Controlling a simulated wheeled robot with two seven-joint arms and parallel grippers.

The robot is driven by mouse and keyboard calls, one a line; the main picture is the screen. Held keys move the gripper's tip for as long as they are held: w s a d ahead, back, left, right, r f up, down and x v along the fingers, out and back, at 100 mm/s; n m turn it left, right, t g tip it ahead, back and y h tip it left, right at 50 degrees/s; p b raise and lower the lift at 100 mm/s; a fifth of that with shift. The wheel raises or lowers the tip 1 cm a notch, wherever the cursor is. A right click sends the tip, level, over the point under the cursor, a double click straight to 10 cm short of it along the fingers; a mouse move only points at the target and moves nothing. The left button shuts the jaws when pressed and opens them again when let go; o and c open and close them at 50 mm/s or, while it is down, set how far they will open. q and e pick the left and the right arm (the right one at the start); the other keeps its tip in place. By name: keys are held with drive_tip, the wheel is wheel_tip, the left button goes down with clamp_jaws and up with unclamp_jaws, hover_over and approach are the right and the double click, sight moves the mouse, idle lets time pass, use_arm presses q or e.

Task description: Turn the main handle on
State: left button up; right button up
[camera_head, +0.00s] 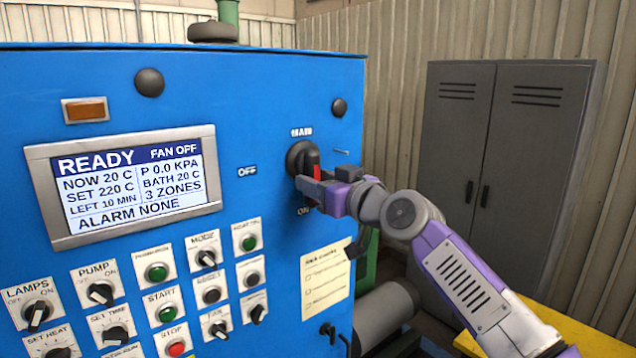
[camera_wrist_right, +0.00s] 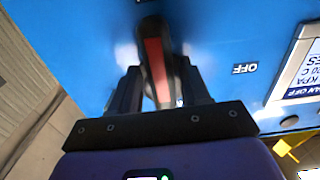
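The main handle (camera_head: 313,163) is a dark round knob with a red grip, on the right part of the blue panel. Its grip looks close to upright, with an OFF label to its left and an ON label below it. In the right wrist view the red grip (camera_wrist_right: 156,70) lies between my two fingers, with hardly any gap on either side. My right gripper (camera_head: 312,187) is at the handle and appears shut on it; the fingers cover its lower part in the head view. My left gripper is not in view.
The blue panel (camera_head: 240,110) carries a display (camera_head: 130,185) reading READY, FAN OFF and ALARM NONE. Several knobs and buttons sit below it. A paper checklist (camera_head: 326,283) is under the handle. A grey cabinet (camera_head: 500,150) stands at the right, behind my right arm.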

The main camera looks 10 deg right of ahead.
drive_tip(key=shift+o, duration=0.7)
drive_tip(key=b+v, duration=0.2)
drive_tip(key=v, duration=0.5)
drive_tip(key=shift+s+b, duration=0.25)
drive_tip(key=shift+b, duration=0.1)
drive_tip(key=shift+d, duration=0.1)
